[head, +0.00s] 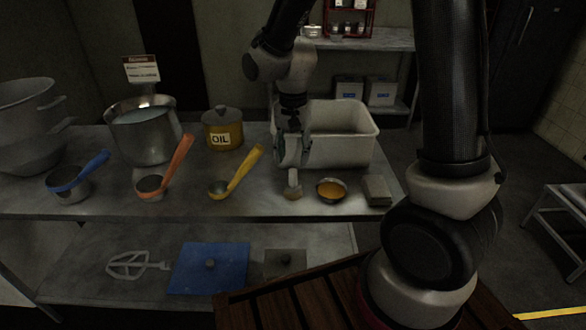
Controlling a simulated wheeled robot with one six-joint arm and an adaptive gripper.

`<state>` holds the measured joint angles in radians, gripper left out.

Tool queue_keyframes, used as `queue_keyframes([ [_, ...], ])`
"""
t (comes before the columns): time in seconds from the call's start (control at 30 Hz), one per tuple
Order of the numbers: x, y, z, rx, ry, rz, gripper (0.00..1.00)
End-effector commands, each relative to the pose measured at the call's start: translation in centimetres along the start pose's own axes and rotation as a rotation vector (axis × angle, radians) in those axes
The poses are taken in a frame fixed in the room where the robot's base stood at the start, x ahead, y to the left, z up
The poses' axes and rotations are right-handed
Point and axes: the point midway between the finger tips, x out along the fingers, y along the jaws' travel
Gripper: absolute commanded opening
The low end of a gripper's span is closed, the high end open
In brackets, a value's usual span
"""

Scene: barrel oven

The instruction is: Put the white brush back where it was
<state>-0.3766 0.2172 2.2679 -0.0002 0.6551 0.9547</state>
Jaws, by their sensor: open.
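A small pale brush (293,184) is at the front part of the metal table, directly below my gripper in the picture. I take it to be the white brush; its upper part is hidden by or merges with the gripper. My gripper (291,162) points down, in front of the white bin, with its fingers open. I cannot tell whether the fingers touch the brush. A small bowl of orange-yellow content (332,190) stands just right of the brush.
The white bin (350,150) stands behind the gripper. A grey block (376,190) lies at the right. Left are the yellow ladle (238,172), orange ladle (165,170), blue ladle (75,178), oil pot (222,128) and steel pot (145,132). Table space between the yellow ladle and brush is clear.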

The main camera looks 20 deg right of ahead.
Motion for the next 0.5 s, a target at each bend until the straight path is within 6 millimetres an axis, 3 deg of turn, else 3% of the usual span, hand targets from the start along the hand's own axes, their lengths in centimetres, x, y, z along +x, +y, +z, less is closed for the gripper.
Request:
queue_keyframes([
  [0.2, -4.1, -0.1, 0.0, 0.000, 0.001, -0.002, 0.45],
  [0.5, -5.8, 0.3, 0.0, -0.005, 0.003, -0.005, 0.45],
])
